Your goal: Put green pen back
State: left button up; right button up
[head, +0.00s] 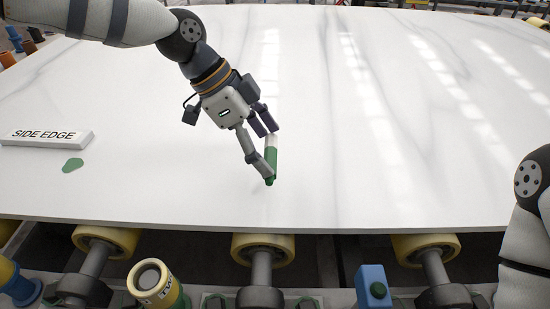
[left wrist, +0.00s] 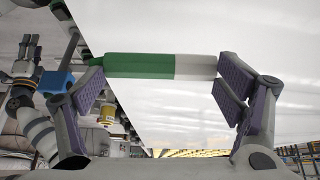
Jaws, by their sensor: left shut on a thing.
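The green pen (head: 271,157) has a green body and a white end section. My left gripper (head: 267,151) is shut on it over the white slab (head: 380,130), left of the picture's middle. In the left wrist view the pen (left wrist: 140,66) lies across between the two purple-padded fingers (left wrist: 168,85), its green end left and white end right. I cannot tell whether the pen touches the slab. My right arm shows at the right edge of the head view, its gripper out of frame there. It seems to show small at the left wrist view's left edge (left wrist: 28,60).
A white block lettered SIDE EDGE (head: 45,138) lies at the slab's left, beside a flat green patch (head: 73,165). The slab's middle and right are clear.

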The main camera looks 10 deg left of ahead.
aim_at(273, 161)
pick_arm(q)
jog(key=shift+w+d+f, duration=0.3)
jog(key=shift+w+f, duration=0.35)
jog(key=shift+f, duration=0.15)
jog(key=shift+w+d+f, duration=0.1)
jog(key=shift+w+f, duration=0.1)
jog(key=shift+f, duration=0.75)
jog(key=shift+w+d+f, duration=0.1)
jog(key=shift+w+f, duration=0.05)
jog(key=shift+f, duration=0.75)
jog(key=shift+f+b, duration=0.15)
jog(key=shift+b, duration=0.15)
jog(key=o, duration=0.8)
jog(key=shift+o, duration=0.2)
jog(key=p+v, duration=0.1)
jog(key=v, duration=1.1)
jog(key=shift+a, duration=0.1)
